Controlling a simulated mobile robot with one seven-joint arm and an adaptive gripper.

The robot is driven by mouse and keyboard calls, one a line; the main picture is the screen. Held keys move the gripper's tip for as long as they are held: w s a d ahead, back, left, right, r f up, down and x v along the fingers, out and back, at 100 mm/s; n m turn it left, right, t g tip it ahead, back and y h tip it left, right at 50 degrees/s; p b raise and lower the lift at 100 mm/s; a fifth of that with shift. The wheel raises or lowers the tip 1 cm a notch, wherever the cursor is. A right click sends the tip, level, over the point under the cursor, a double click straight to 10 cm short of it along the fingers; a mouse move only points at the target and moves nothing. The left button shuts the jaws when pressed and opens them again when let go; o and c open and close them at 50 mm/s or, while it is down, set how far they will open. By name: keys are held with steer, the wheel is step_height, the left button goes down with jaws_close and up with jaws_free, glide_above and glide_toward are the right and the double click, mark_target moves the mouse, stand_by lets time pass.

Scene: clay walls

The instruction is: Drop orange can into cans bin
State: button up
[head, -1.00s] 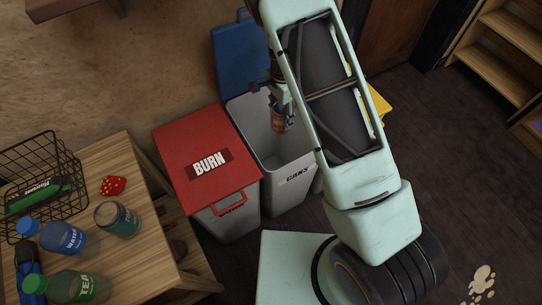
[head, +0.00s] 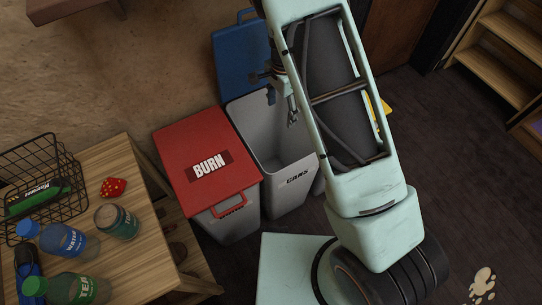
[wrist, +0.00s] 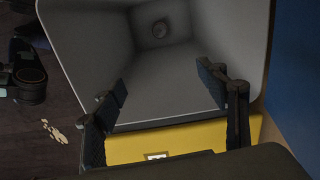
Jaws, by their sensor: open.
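The cans bin (head: 290,185) is a grey bin marked CANS, with its blue lid (head: 240,60) raised at the back. My gripper (head: 283,106) is over the bin's mouth, open and empty. In the wrist view the fingers of my gripper (wrist: 165,82) are spread apart above the bin's grey interior (wrist: 205,40). The orange can does not show in the head view.
A bin with a red BURN lid (head: 205,160) stands left of the cans bin. A yellow bin part (head: 378,112) shows behind my arm. The wooden table (head: 140,235) at left holds bottles, a jar and a wire basket (head: 40,180). Wooden shelves (head: 500,50) stand at upper right.

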step_height(320, 180, up, 8)
stand_by(0.6)
